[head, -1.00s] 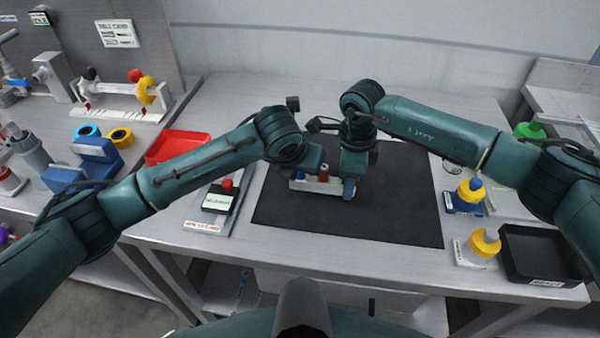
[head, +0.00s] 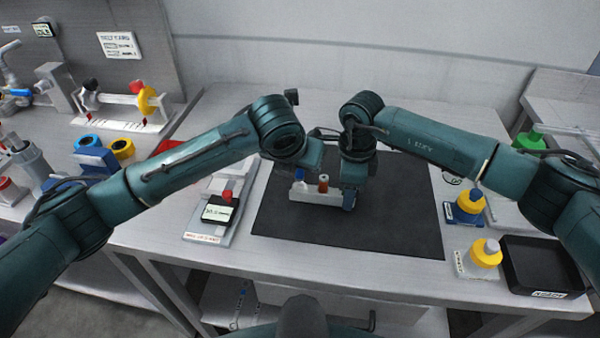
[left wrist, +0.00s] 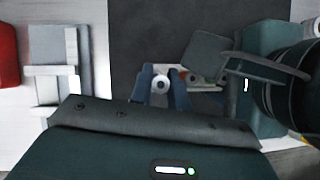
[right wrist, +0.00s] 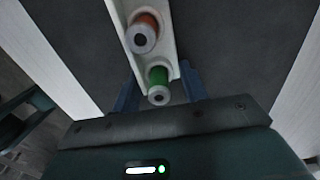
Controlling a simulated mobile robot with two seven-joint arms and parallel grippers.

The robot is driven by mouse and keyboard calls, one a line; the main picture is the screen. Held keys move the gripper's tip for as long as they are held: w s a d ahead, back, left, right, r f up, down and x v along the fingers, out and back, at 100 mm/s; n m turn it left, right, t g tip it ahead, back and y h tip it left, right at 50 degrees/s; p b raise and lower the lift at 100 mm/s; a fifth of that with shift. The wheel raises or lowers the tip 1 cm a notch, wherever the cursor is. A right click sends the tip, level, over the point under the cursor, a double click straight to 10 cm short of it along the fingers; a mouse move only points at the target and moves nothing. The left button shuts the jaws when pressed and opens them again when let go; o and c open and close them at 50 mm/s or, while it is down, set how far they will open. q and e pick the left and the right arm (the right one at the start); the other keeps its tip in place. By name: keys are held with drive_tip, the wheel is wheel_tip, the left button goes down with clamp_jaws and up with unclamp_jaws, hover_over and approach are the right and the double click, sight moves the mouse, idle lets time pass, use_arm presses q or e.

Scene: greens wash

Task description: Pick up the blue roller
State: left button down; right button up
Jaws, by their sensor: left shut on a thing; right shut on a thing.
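The blue roller (head: 299,175) stands upright at the left end of a white rack (head: 316,199) on the dark mat. My left gripper (head: 300,164) is shut on it from above; in the left wrist view the roller's pale top (left wrist: 160,84) shows between the fingers. It sits a little higher than the orange roller (head: 323,184). Whether its foot is clear of the rack is hard to tell.
The dark mat (head: 400,225) is bare around the rack. At the left are a label stand (head: 215,213) and a red tray (head: 172,147), partly behind my arm. At the right are yellow-topped pieces (head: 485,252) and a black bin (head: 545,265).

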use_arm(q)
drive_tip(key=s+a, duration=0.2)
drive_tip(key=s, duration=0.3)
drive_tip(key=s+a, duration=0.2)
drive_tip(key=s, duration=0.4)
drive_tip(key=s+a, duration=0.2)
drive_tip(key=s, duration=0.3)
drive_tip(key=shift+s+a+f, duration=0.1)
drive_tip(key=shift+s+f, duration=0.2)
use_arm(e)
drive_tip(key=o, duration=1.1)
wheel_tip(320, 180, up, 12)
drive_tip(key=shift+r, duration=0.1)
